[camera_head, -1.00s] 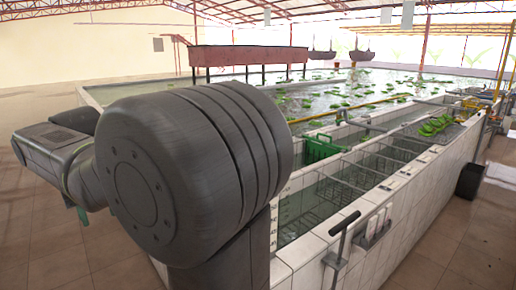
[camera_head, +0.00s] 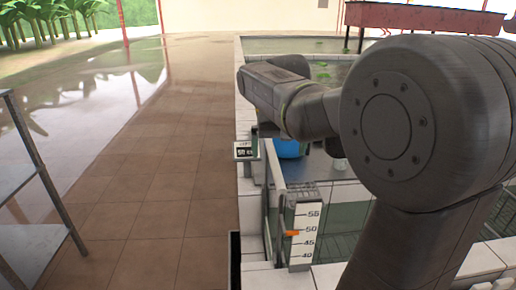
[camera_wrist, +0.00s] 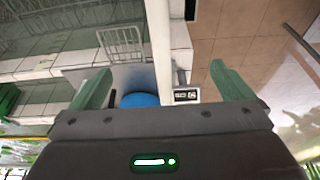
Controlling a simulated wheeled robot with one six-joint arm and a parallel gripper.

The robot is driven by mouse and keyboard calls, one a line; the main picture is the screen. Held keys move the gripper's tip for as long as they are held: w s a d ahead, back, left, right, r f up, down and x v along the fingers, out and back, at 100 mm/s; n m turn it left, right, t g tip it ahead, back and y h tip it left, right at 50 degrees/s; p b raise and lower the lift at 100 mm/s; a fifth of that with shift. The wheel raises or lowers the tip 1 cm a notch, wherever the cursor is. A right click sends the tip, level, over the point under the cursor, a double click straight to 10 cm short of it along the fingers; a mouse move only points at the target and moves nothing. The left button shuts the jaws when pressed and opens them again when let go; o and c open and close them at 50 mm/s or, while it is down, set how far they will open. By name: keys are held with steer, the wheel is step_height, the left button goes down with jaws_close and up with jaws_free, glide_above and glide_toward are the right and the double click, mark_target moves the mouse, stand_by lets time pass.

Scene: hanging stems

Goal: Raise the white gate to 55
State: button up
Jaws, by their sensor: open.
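A white scale plate (camera_head: 306,236) marked 55, 50, 45 and 40 stands upright at the tank end in the head view. An orange pointer (camera_head: 292,233) sits at its left edge, close to the 50 mark. A pale upright bar (camera_head: 274,165) rises beside the plate; I cannot tell whether it belongs to the white gate. A white bar (camera_wrist: 158,45) also shows in the wrist view, beyond the fingers. My gripper (camera_wrist: 160,69) is open, with nothing between its green fingers. In the head view its fingers are hidden behind my arm.
A blue round object (camera_head: 288,148) lies at the tank end, also in the wrist view (camera_wrist: 138,100). A small display box (camera_head: 245,150) stands left of it. A metal shelf (camera_head: 40,170) is at far left. The tiled floor (camera_head: 165,170) between is clear.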

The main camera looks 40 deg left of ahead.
mark_target(276, 165)
steer(key=b+x, duration=0.4)
steer(key=x, duration=0.4)
steer(key=shift+a+f, duration=0.1)
steer(key=shift+f, duration=0.05)
jaws_close()
stand_by(0.3)
